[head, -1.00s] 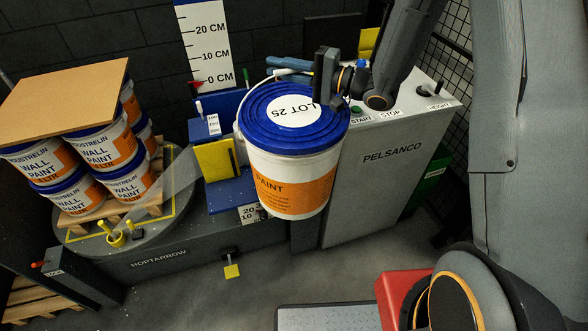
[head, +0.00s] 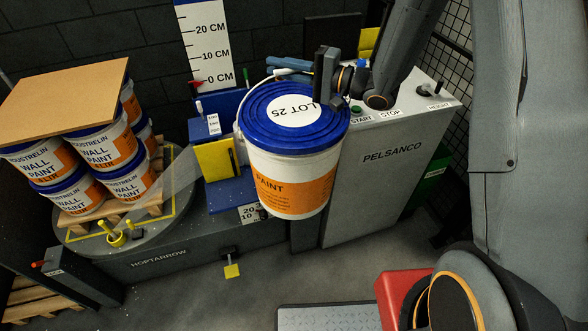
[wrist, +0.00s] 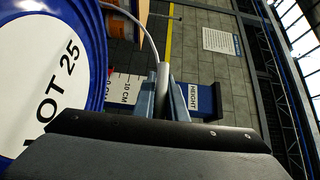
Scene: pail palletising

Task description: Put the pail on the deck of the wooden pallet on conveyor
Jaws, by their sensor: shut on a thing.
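The pail (head: 293,165) is white with an orange paint label, and its blue lid is marked LOT 25. It hangs nearly upright in front of the grey PELSANCO cabinet. The lid also shows at the left of the wrist view (wrist: 45,75). My gripper (wrist: 162,95) is shut on the white grip of the pail's raised bail handle, beside the lid. In the head view my gripper (head: 290,68) is partly hidden. A wooden pallet (head: 112,216) on a round turntable at left bears several similar pails. I cannot make out a conveyor under it.
A tan board (head: 65,95) lies over the stacked pails. A yellow plate (head: 216,159) on a blue stand and a height scale (head: 207,45) stand between the stack and the held pail. Another pallet (head: 35,305) lies at lower left.

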